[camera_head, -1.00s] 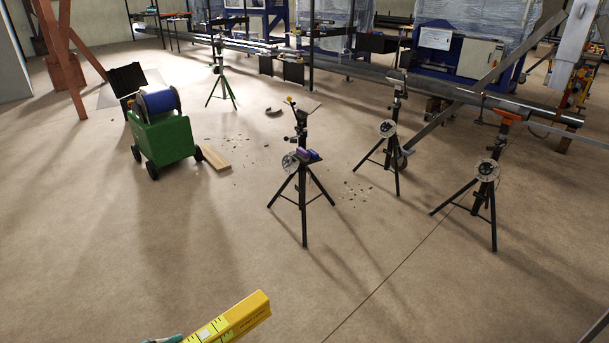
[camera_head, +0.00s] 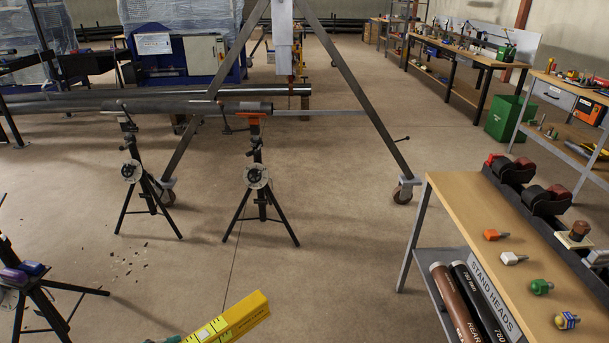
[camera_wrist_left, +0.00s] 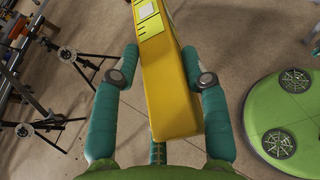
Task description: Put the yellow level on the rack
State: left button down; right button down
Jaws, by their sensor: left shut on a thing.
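The yellow level (camera_head: 232,318) shows at the bottom middle of the head view, tilted up to the right. My left gripper (camera_wrist_left: 163,80) is shut on it in the left wrist view, with one teal finger on each side of the level (camera_wrist_left: 170,100). Only a bit of the teal gripper shows at the bottom edge of the head view (camera_head: 172,339). The level is held over the floor, clear of the stands. A grey-framed shelf unit (camera_head: 560,92) with tools stands at the far right; I cannot tell whether it is the rack. My right gripper is not in view.
A wooden-topped table (camera_head: 460,205) marked "STAND HEADS" stands at the right, with dark pipes (camera_head: 455,300) below. Tripod stands (camera_head: 260,190) are at the left and centre, under a long pipe (camera_head: 150,105). A green bin (camera_head: 508,118) is by the shelf. Floor between is open.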

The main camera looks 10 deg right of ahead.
aim_at(461, 207)
jog(key=i+z, duration=0.3)
jog(key=i, duration=0.4)
jog(key=i+z, duration=0.3)
jog(key=i, duration=0.4)
jog(key=z, duration=0.5)
jog(key=i+j+z, duration=0.1)
jog(key=z, duration=0.85)
jog(key=j+z, duration=0.15)
jog(key=z, duration=0.3)
jog(key=i, duration=0.05)
